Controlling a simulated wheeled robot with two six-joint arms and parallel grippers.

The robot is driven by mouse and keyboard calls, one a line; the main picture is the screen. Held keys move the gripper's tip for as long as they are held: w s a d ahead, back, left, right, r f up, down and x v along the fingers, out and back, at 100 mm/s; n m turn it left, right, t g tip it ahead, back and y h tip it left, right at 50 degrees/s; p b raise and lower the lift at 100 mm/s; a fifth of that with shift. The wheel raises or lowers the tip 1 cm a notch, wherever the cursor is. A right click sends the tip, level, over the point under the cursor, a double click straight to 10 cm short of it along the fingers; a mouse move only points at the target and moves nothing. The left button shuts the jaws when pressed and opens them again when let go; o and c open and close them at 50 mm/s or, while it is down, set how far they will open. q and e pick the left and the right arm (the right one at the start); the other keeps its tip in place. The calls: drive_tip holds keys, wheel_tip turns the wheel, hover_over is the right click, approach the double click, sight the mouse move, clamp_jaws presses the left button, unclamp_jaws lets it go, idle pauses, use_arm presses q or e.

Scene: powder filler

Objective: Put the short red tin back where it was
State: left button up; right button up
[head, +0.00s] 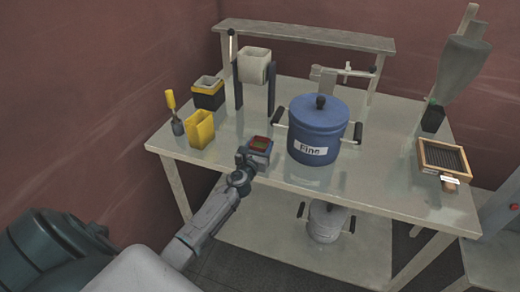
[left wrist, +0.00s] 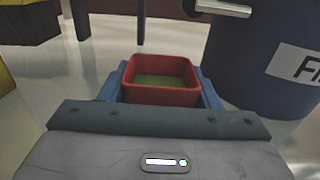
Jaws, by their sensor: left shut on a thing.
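The short red tin (left wrist: 161,95) is square and open-topped, with something green inside, in the left wrist view. It also shows small in the head view (head: 261,144). My left gripper (head: 259,148) is shut on the tin, with a blue finger on each side of it in the left wrist view. The gripper is at the table's front part, just left of the blue pot labelled Fine (head: 318,128). I cannot tell whether the tin's base touches the table. My right gripper is not in view.
On the table (head: 390,190) stand a yellow tin (head: 200,131), a yellow-handled tool (head: 171,100), a black-and-yellow container (head: 208,96) and a pale vessel on a dark stand (head: 254,66). A wooden-framed sieve (head: 444,158) lies at the right. The table's front right is clear.

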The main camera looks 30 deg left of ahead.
use_arm(q)
drive_tip(key=shift+r, duration=0.15)
drive_tip(key=shift+f, duration=0.2)
drive_tip(key=o, duration=1.2)
drive_tip(key=shift+c, duration=0.2)
drive_tip(key=shift+r, duration=0.25)
drive_tip(key=v, duration=1.2)
drive_tip(key=shift+b, duration=0.45)
drive_tip(key=shift+s+f, duration=0.1)
drive_tip(key=shift+f, duration=0.05)
